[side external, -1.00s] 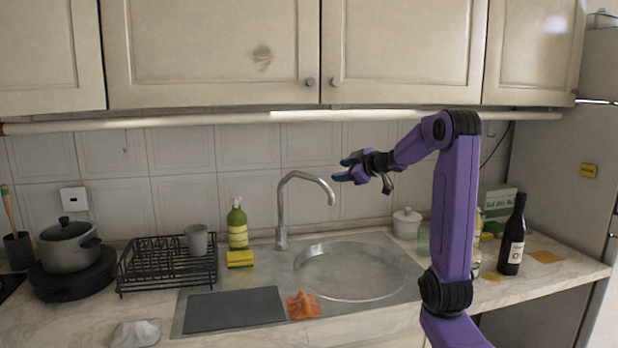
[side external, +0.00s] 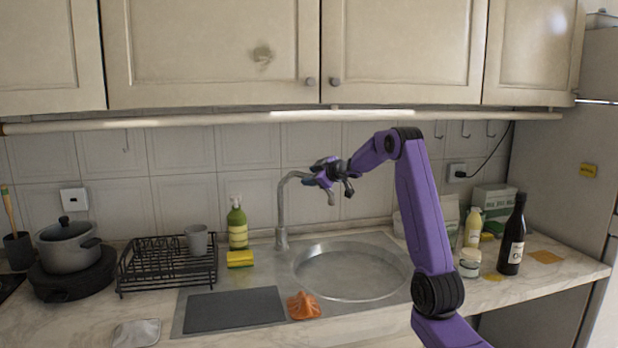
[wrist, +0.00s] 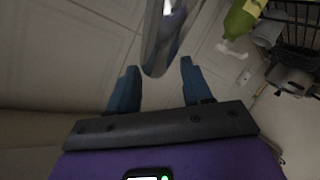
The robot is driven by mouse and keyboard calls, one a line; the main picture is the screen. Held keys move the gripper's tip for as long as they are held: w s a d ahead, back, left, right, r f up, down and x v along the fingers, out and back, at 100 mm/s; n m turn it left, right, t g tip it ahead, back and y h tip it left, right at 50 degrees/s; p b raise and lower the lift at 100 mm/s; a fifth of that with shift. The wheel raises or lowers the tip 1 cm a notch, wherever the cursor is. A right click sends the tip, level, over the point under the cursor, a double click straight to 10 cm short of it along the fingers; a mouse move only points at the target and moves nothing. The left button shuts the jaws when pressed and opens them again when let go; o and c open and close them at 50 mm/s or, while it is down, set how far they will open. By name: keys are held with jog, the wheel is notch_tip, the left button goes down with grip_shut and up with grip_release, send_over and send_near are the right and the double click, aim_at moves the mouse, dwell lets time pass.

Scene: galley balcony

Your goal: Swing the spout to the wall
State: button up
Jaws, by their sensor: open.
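The grey metal tap (side external: 281,212) stands behind the round sink, its spout curving up and over toward the basin. My gripper (side external: 312,178) is at the upper curve of the spout and hides part of it; the spout's tip (side external: 331,199) shows just below the gripper. In the wrist view the spout (wrist: 160,45) comes down between the two blue fingertips of my open gripper (wrist: 160,68). There is a gap to each finger; whether either one touches it is hard to tell. The tiled wall (side external: 250,190) is behind the tap.
The sink basin (side external: 350,287) below is empty. A green soap bottle (side external: 237,228) and yellow sponge (side external: 240,259) stand left of the tap, beside a black dish rack (side external: 150,265) with a cup. A wine bottle (side external: 513,240) stands right. Cabinets (side external: 400,50) hang above.

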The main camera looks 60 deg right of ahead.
jog(key=shift+x, duration=0.95)
grip_shut()
jog(key=d+n+y, duration=0.1)
jog(key=d+y, duration=0.1)
jog(key=d+n+y, duration=0.1)
jog(key=n+y, duration=0.1)
jog(key=w+d+n+y, duration=0.1)
jog(key=d+n+y, duration=0.1)
jog(key=shift+d+r+t+y, duration=0.15)
jog(key=shift+d+t+y, duration=0.2)
jog(key=shift+t+y, duration=0.05)
jog(key=shift+n, duration=0.3)
